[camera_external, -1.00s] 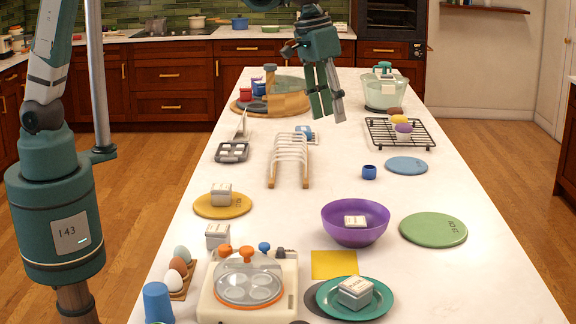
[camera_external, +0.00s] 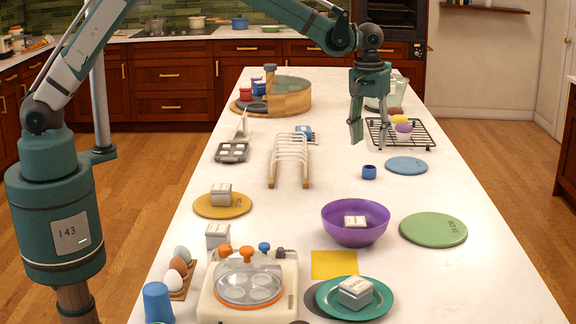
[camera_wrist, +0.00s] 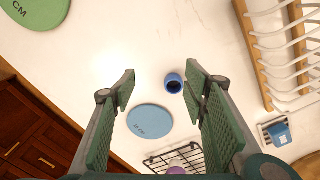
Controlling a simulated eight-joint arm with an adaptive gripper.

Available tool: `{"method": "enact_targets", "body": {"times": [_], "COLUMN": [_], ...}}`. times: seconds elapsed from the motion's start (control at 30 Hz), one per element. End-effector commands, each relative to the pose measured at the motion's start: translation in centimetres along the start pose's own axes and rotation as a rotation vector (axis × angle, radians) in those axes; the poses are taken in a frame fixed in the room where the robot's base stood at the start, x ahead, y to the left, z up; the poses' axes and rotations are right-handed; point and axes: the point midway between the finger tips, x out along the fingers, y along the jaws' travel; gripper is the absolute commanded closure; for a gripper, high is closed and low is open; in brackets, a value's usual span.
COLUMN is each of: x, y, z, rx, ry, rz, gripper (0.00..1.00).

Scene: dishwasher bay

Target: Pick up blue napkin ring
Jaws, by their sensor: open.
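The blue napkin ring (camera_external: 369,172) stands on the white counter, left of the light blue disc (camera_external: 406,165) and above the purple bowl in the external view. My gripper (camera_external: 356,136) points down above the counter, a little up and left of the ring in that view. In the wrist view my gripper (camera_wrist: 160,82) has its fingers spread wide and nothing between them is held. The napkin ring (camera_wrist: 173,83) shows there between the fingers, closer to the right finger, with its dark opening visible. It is apart from both fingers.
A white rack with wooden rails (camera_external: 290,160) stands left of the ring. A black wire rack (camera_external: 425,136) with small items lies behind, to the right. The purple bowl (camera_external: 340,231) and green disc (camera_external: 448,230) are nearer. Counter around the ring is clear.

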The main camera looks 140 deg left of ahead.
Motion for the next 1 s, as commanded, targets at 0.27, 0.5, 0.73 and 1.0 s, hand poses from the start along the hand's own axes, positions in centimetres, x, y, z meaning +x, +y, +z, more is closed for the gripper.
{"method": "enact_targets", "body": {"times": [0.27, 0.5, 0.73, 1.0], "x": [4.4, 5.7, 5.7, 6.8], "y": [-2.6, -3.4, -3.4, -3.4], "z": [-5.7, -7.1, -7.1, -7.1], "rx": [-0.11, -0.14, -0.14, -0.14], "ry": [-0.022, -0.029, -0.029, -0.029], "rz": [-0.027, -0.035, -0.035, -0.035], "gripper": [0.56, 0.56, 0.56, 0.56]}}
